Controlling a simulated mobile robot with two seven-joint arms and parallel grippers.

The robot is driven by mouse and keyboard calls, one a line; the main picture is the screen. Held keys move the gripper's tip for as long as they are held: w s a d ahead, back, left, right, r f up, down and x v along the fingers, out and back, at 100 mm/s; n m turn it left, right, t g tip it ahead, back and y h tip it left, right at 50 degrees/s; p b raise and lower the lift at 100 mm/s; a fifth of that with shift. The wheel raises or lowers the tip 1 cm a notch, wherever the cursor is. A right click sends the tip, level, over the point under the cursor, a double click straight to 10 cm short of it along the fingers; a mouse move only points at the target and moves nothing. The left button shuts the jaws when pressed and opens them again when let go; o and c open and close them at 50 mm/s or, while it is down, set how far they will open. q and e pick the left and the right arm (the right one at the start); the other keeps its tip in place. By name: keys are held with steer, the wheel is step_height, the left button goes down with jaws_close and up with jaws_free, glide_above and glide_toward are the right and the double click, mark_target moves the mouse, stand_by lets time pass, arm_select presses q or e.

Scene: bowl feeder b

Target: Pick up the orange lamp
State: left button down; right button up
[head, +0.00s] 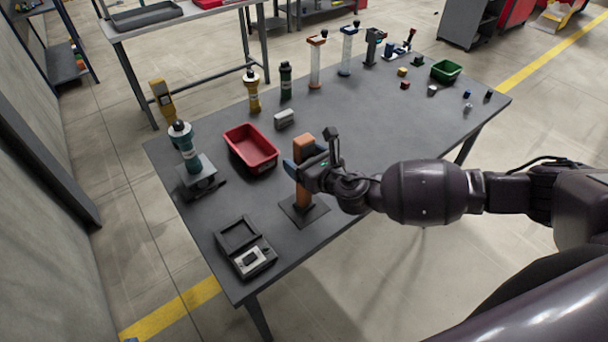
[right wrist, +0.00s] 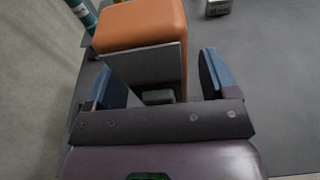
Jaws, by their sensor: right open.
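The orange lamp (head: 304,142) stands upright on a flat dark square base on the grey table, near its front edge. Its orange block top (right wrist: 142,24) also fills the upper middle of the right wrist view, with a grey panel below it. My right gripper (head: 299,168) reaches in from the right at the lamp's upper part. In the right wrist view its two blue-padded fingers (right wrist: 160,78) are spread apart, one on each side of the lamp. Part of the lamp's post is hidden behind the gripper in the head view. My left gripper is out of view.
A red bin (head: 251,148) stands behind and left of the lamp. A dark open case (head: 247,246) lies at the front left. A teal-topped device (head: 184,146) stands at the left edge. Several upright devices line the far edge, and a green bin (head: 446,70) is far right.

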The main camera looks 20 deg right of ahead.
jaws_close()
stand_by(0.3)
